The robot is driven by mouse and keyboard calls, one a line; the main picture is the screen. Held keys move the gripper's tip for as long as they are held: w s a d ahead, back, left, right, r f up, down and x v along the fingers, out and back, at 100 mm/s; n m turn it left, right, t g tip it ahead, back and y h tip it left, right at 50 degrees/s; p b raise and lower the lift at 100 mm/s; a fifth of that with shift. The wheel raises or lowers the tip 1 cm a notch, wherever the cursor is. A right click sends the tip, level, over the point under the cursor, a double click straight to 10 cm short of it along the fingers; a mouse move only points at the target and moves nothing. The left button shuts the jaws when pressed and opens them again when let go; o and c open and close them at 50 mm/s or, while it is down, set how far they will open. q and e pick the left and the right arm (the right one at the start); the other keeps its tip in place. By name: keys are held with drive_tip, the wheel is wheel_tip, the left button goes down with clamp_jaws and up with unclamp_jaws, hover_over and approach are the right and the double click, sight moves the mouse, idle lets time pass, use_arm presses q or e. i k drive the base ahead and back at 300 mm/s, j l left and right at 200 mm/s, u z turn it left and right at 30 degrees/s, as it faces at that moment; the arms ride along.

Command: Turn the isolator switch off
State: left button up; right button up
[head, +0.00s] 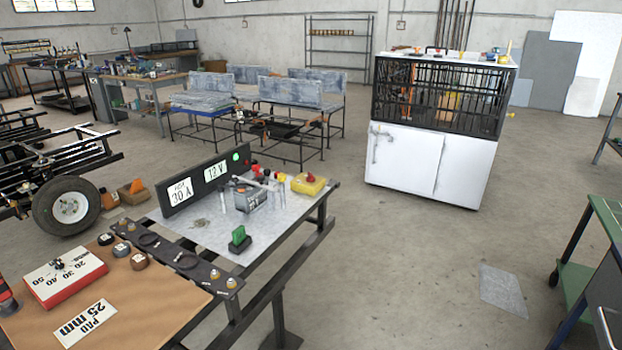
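A yellow box with a red knob on top (309,183) sits at the far right corner of the grey bench top. It looks like the isolator switch, though the knob's position is too small to read. A black panel (205,180) stands behind the bench with white displays reading 12 V and what looks like 30 A. A green light (236,156) glows at its right end. A grey box (250,194) with red and yellow parts around it stands left of the yellow box. Neither of my grippers is in view.
A small green part on a black base (239,240) stands near the bench's front edge. A brown board with a red and white block (65,278) and a "PAD 25 mm" card (85,322) lies left. A white cabinet (430,160) stands behind.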

sight(310, 178)
drive_tip(key=i+l, duration=0.1)
drive_tip(key=l, duration=0.2)
drive_tip(key=i+l, duration=0.15)
drive_tip(key=l, duration=0.15)
drive_tip(key=i+l+z, duration=0.1)
drive_tip(key=i, duration=0.35)
drive_tip(key=i+l+z, duration=0.1)
drive_tip(key=i+l, duration=0.15)
drive_tip(key=i, duration=0.25)
drive_tip(key=i+l, duration=0.15)
drive_tip(key=i, duration=0.3)
drive_tip(key=z, duration=0.05)
